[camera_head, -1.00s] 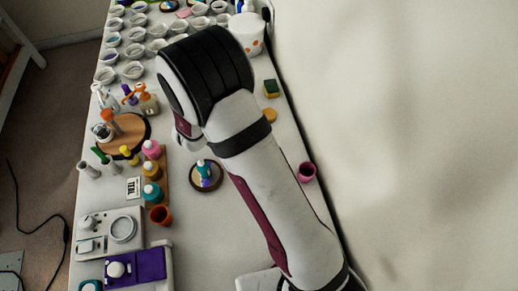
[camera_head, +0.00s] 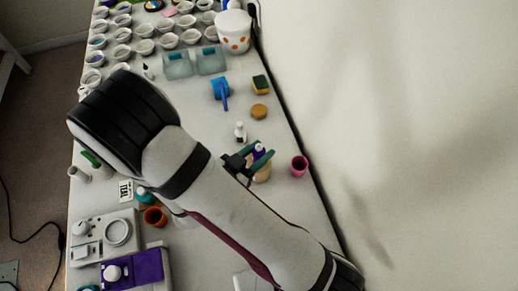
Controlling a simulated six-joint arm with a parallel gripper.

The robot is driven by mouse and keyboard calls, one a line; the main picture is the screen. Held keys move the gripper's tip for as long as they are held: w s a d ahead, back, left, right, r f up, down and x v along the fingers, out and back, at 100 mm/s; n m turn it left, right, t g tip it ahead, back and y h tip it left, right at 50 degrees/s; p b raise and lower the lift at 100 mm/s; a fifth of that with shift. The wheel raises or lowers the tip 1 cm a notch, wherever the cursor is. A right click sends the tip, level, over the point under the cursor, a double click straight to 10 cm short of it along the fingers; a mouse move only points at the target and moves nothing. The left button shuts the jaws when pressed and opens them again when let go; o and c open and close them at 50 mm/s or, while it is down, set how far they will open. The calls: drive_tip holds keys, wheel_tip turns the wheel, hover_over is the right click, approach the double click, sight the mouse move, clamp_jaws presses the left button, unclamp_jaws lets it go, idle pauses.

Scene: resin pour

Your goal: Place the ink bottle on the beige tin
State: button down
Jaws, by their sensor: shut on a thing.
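My gripper (camera_head: 254,157), with dark green fingers, is at the middle right of the table. It is shut on a small purple bottle (camera_head: 259,150), which seems to be the ink bottle; the fingers cover much of it. The beige tin (camera_head: 263,174) shows just below the bottle and fingers, partly hidden by them. The bottle appears over the tin; I cannot tell whether they touch.
An orange-brown round lid (camera_head: 259,111), a sponge (camera_head: 261,84) and a blue tool (camera_head: 221,91) lie farther back. My arm hides the left middle.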

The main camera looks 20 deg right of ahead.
drive_tip(key=shift+f, duration=0.1)
drive_tip(key=c, duration=0.5)
unclamp_jaws()
